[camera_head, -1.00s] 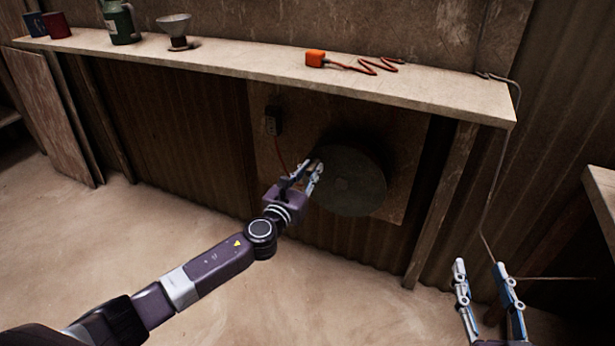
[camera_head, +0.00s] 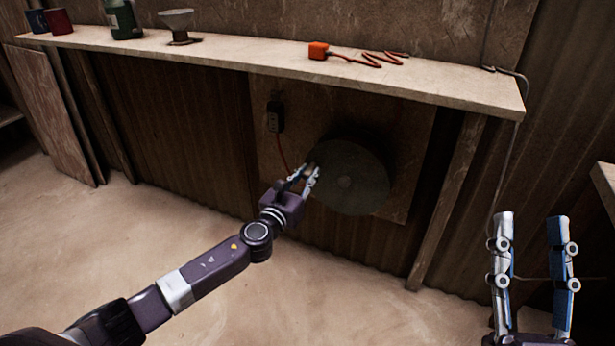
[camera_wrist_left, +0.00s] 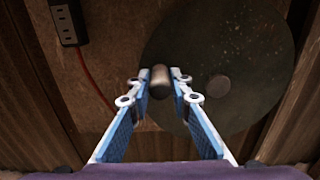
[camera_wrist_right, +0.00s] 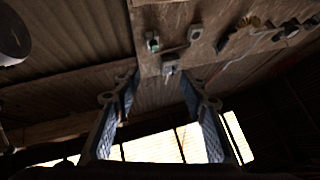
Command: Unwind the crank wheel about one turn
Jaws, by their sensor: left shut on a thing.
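The crank wheel (camera_head: 354,180) is a dark round disc mounted on a board under the shelf. It also shows in the left wrist view (camera_wrist_left: 250,60), with a hub knob (camera_wrist_left: 218,86) at its middle. A rounded handle (camera_wrist_left: 160,82) stands out near the wheel's left edge. My left gripper (camera_head: 309,172) is at the wheel's left side, and in the left wrist view its fingertips (camera_wrist_left: 161,84) are shut on this handle. My right gripper (camera_head: 530,225) is open and empty at the lower right, away from the wheel.
A shelf (camera_head: 440,92) runs above the wheel, holding an orange box with a red cord (camera_head: 319,50), a funnel-like item (camera_head: 177,22), a green jug (camera_head: 122,20) and cups (camera_head: 58,20). A black outlet (camera_head: 275,117) with a red cable hangs left of the wheel. The floor is clear.

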